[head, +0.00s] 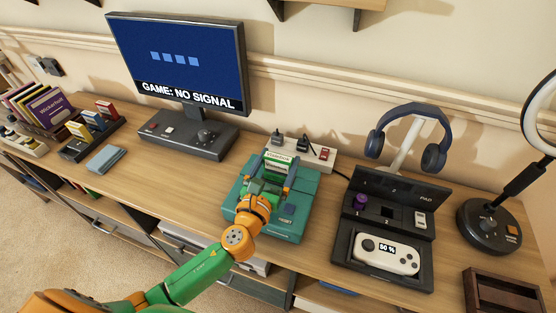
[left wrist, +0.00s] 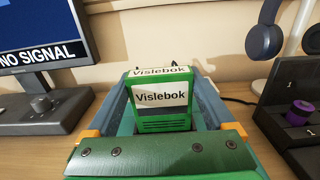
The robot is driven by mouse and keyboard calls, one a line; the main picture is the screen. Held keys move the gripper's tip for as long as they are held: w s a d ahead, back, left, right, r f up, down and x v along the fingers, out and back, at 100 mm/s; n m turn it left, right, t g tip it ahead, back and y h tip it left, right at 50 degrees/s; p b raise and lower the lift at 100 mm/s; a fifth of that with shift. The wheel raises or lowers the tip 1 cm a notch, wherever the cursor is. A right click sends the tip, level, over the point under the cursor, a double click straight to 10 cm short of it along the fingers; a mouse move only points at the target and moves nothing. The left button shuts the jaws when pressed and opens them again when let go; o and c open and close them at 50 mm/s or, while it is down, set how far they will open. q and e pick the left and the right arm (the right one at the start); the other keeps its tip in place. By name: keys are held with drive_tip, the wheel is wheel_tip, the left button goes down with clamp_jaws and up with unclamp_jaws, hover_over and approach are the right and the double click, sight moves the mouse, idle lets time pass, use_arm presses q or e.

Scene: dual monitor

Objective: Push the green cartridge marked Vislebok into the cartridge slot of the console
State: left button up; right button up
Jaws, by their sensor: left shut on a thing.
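The green cartridge (head: 279,163) with a white Vislebok label stands upright over the teal console (head: 286,226). In the left wrist view the cartridge (left wrist: 160,112) shows its label facing me, between the two blue-grey fingers. My left gripper (head: 277,172) is shut on the cartridge, above the console's top. The gripper and my wrist hide the slot and the cartridge's lower end, so I cannot tell how deep it sits. My right gripper is not in view.
A monitor (head: 180,60) reading "GAME: NO SIGNAL" stands at the back left. A power strip (head: 318,152) lies behind the console. A black dock with a white controller (head: 388,254) stands to the right. Cartridge racks (head: 88,128) are at the far left.

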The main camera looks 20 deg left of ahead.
use_arm(q)
drive_tip(key=shift+f+b, duration=0.9)
drive_tip(key=shift+f, duration=0.25)
drive_tip(key=o, duration=1.1)
drive_tip(key=shift+r, duration=0.1)
drive_tip(key=shift+o, duration=0.2)
drive_tip(key=s, duration=0.7)
drive_tip(key=shift+s+a+b, duration=0.1)
drive_tip(key=shift+a+b, duration=0.05)
drive_tip(key=shift+b, duration=0.15)
